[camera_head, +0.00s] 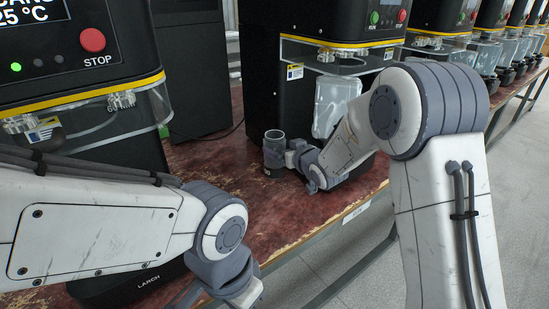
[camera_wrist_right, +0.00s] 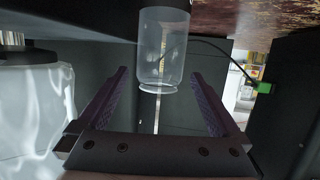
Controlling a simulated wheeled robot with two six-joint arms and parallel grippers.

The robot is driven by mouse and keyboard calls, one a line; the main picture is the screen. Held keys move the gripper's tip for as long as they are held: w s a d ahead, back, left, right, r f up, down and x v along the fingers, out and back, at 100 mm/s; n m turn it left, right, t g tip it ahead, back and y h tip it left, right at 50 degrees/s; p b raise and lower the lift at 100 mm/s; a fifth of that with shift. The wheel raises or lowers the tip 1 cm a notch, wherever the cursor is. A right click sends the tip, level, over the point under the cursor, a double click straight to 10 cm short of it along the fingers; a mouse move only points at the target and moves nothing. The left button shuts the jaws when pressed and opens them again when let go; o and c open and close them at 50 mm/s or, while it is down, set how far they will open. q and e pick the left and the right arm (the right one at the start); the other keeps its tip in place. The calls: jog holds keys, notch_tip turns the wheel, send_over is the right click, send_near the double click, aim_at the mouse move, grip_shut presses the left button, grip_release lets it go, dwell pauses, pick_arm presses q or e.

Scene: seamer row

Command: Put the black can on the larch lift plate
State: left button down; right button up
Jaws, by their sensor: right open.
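A see-through can with a black lower end (camera_head: 274,152) stands upright on the dark red table, in front of the middle machine. The right wrist view shows the can (camera_wrist_right: 163,48) upside down, with its clear rim toward the picture's bottom. My right gripper (camera_head: 287,153) is open at the can's right side. In the right wrist view its fingers (camera_wrist_right: 158,88) lie left and right of the can, with gaps showing. The LARCH label (camera_head: 148,281) is on a black machine base at lower left. My left arm covers much of that base, and I cannot make out its lift plate.
The LARCH machine's clear guard (camera_head: 110,122) hangs above my left arm. Bare table (camera_head: 215,165) lies left of the can. More machines (camera_head: 490,45) stand at right.

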jog(key=x, duration=0.5)
jog(key=shift+w+a+f, duration=0.15)
jog(key=shift+w+f, duration=0.1)
jog(key=shift+f, duration=0.05)
jog(key=shift+c, duration=0.3)
jog(key=c, duration=1.2)
